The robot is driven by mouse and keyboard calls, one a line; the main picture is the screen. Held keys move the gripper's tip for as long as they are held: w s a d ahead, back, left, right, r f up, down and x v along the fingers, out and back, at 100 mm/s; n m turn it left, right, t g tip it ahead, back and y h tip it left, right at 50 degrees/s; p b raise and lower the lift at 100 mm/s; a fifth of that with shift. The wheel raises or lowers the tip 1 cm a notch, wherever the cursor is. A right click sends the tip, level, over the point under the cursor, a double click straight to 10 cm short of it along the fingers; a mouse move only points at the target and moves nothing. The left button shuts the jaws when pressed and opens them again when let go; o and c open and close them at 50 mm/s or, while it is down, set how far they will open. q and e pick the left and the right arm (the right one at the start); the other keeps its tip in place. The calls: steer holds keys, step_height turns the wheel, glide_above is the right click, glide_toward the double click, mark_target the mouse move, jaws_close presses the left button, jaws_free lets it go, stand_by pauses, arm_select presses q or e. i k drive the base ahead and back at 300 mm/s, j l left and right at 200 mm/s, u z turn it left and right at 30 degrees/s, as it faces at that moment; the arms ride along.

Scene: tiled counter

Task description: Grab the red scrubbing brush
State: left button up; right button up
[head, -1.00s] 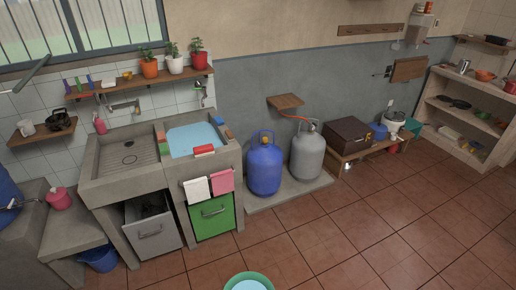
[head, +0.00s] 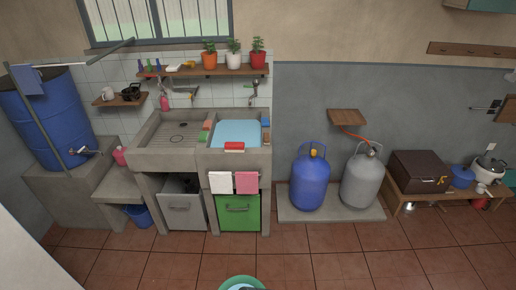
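A red brush-like block with a pale underside (head: 234,146) lies on the front rim of the concrete sink (head: 267,160), just in front of the water-filled basin (head: 236,133). It looks like the red scrubbing brush, but its bristles are too small to make out clearly. Neither of my grippers shows in the head view.
A white towel (head: 220,182) and a pink towel (head: 246,182) hang below the block. A green-rimmed tub (head: 243,280) stands on the floor at the bottom. Blue (head: 310,182) and grey (head: 361,182) gas cylinders stand to the right. The tiled floor before the sink is mostly clear.

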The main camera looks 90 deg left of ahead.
mark_target(229, 147)
steer(key=i+u, duration=0.3)
steer(key=i+l+u, duration=0.3)
steer(key=i, duration=0.15)
steer(key=i+j+u, duration=0.25)
steer(key=u, duration=0.25)
steer(key=i+j+u, duration=0.15)
steer(key=i+u, duration=0.2)
steer(key=u, duration=0.15)
steer(key=i+u, duration=0.3)
steer(key=u, duration=0.15)
steer(key=i+l+u, duration=0.1)
steer(key=i+u, duration=0.25)
steer(key=u, duration=0.15)
